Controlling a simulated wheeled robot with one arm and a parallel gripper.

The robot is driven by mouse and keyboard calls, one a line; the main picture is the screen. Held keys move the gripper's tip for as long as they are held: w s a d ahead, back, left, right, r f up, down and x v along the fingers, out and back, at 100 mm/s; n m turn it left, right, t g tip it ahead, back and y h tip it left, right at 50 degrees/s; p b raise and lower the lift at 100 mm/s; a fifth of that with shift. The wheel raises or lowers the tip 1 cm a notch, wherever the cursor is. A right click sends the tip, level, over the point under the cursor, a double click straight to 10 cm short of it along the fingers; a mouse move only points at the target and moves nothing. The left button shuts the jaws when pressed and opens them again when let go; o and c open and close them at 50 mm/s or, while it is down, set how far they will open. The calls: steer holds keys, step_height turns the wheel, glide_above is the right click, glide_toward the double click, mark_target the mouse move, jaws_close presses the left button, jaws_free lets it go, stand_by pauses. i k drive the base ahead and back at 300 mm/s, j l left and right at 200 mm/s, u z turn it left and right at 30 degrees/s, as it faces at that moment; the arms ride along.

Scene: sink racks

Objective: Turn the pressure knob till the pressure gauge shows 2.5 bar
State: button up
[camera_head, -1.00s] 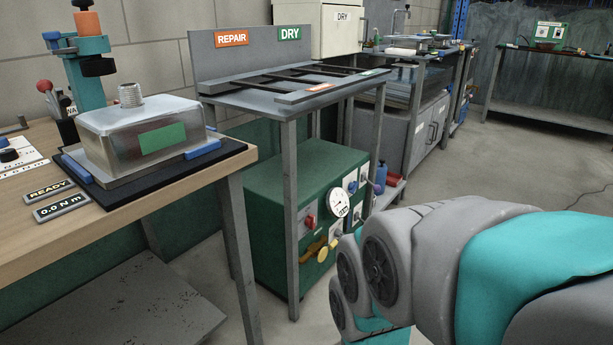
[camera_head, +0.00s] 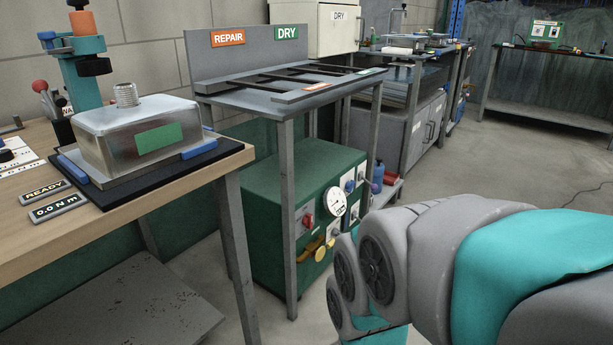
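A green machine (camera_head: 262,205) stands on the floor under the grey rack. On its front is a round white pressure gauge (camera_head: 336,201); its needle and figures are too small to read. Below the gauge is a round yellow knob (camera_head: 320,254), beside an orange-yellow fitting. A red knob (camera_head: 307,221) sits to the left of the gauge on a pale plate. I cannot tell for sure which knob is the pressure knob. My arm crosses the lower right, in front of the machine's right side. My gripper does not show.
The grey rack (camera_head: 276,103) with its legs stands in front of and over the machine. A wooden workbench (camera_head: 205,172) with a metal box (camera_head: 137,134) is at the left. Small coloured bottles (camera_head: 378,178) stand right of the machine. Open floor lies at the right.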

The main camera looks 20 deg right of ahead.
mark_target(350, 186)
steer(key=i+l+z, duration=0.15)
steer(key=z, duration=0.2)
steer(key=i+l+z, duration=0.1)
steer(key=i+z, duration=0.25)
steer(key=i+l+z, duration=0.1)
steer(key=z, duration=0.25)
